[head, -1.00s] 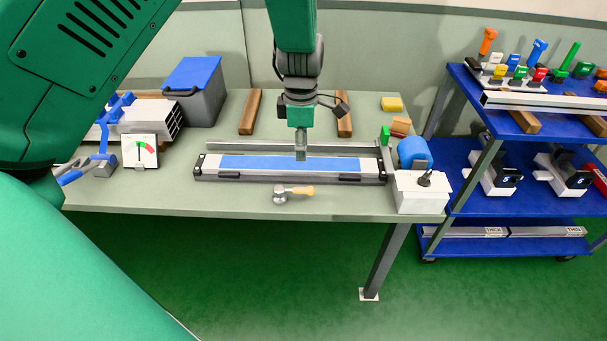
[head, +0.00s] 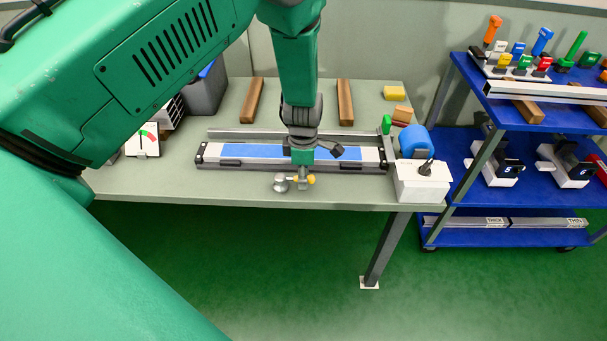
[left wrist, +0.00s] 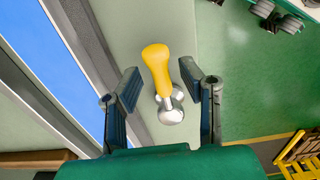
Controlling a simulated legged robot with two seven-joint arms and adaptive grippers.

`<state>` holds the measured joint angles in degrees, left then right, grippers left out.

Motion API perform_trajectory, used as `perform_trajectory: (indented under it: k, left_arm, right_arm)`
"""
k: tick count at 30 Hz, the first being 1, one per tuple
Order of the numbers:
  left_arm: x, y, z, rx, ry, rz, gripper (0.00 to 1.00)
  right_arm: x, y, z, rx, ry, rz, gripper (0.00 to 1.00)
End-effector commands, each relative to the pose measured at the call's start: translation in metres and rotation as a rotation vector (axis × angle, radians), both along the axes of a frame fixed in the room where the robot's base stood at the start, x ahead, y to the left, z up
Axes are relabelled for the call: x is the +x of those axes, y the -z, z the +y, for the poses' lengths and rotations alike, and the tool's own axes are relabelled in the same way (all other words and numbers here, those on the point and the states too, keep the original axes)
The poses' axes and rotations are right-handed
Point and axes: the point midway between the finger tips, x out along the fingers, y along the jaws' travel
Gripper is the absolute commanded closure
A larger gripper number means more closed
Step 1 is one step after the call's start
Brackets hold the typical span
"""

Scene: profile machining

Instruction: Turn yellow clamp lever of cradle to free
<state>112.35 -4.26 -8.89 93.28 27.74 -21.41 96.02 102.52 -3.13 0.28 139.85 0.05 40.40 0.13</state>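The cradle (head: 215,164) is a long grey fixture with a blue strip, lying along the table's front. The clamp lever has a yellow handle (head: 309,178) and a round metal base (head: 281,184), at the cradle's front side. My left gripper (head: 302,183) points down over the lever and partly hides it in the head view. In the left wrist view, the yellow handle (left wrist: 157,65) stands between my two spread fingers, with visible gaps on both sides. The metal base (left wrist: 171,110) shows below the handle. My right gripper is not in view.
A white box with a black knob (head: 424,184) stands at the cradle's right end. Two wooden bars (head: 346,102) lie behind. A blue cart (head: 480,235) stands right.

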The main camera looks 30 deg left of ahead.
Motion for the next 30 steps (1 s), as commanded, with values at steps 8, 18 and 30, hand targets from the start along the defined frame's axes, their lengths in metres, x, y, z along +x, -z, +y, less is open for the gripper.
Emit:
perform_trajectory:
  k: [8,18,30]
  left_arm:
    - [0.000,0.000,0.001,-0.001,0.000,0.000,1.00]
    - [-0.001,0.001,0.002,0.000,0.015,0.001,1.00]
    - [-0.014,0.000,-0.002,0.001,0.235,0.004,1.00]
  right_arm:
    - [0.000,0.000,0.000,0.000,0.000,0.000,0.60]
    - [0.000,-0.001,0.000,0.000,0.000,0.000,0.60]
    - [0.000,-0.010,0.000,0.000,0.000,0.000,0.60]
